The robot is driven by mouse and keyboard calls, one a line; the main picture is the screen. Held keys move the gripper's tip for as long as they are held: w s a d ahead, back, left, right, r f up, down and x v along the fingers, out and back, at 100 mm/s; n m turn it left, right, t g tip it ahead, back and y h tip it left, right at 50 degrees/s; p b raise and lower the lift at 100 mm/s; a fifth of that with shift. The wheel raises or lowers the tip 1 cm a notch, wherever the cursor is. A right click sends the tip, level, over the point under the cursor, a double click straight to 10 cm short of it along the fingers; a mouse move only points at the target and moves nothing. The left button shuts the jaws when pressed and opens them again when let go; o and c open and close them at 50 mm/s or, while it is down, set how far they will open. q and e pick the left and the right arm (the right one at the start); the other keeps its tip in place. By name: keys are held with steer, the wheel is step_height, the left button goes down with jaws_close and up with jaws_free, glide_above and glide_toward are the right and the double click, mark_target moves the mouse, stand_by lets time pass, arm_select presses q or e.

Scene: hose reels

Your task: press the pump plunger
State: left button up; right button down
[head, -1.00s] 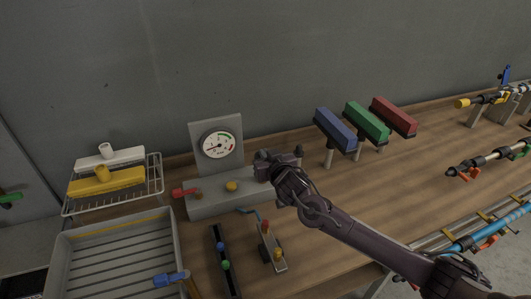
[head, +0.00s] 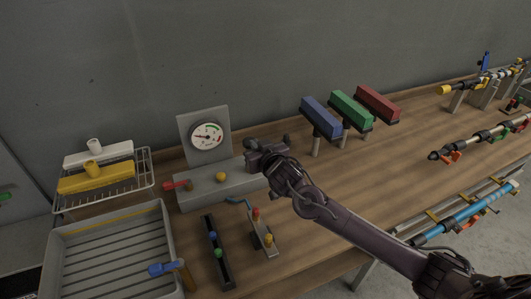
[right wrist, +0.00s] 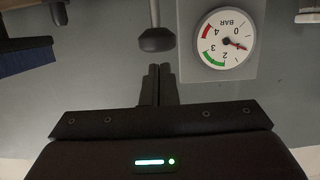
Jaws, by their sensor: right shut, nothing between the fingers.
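The pump plunger shows as a dark round knob (right wrist: 156,39) on a thin rod in the right wrist view, which is upside down. In the head view the knob (head: 284,140) peeks out just beyond my right gripper (head: 266,150), and its rod is mostly hidden. In the right wrist view my right gripper's fingers (right wrist: 158,85) are shut and empty. Their tips lie close to the knob in the picture; I cannot tell whether they touch. The grey pump base (head: 205,194) carries a pressure gauge (head: 208,136) with its needle near the low end. My left gripper is out of view.
The base has a yellow knob (head: 220,176) and a red handle (head: 176,184). Blue (head: 320,117), green (head: 350,109) and red (head: 377,103) blocks stand on posts to the right. A wire rack (head: 140,176) and grey tray (head: 172,230) are left. Open wood (head: 390,165) lies right.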

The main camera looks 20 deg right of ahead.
steer(key=b+v, duration=0.1)
steer(key=v, duration=0.5)
steer(key=shift+s+b, duration=0.3)
steer(key=shift+d+r, duration=0.1)
steer(key=shift+d, duration=0.1)
steer(key=shift+a, duration=0.1)
stand_by(0.7)
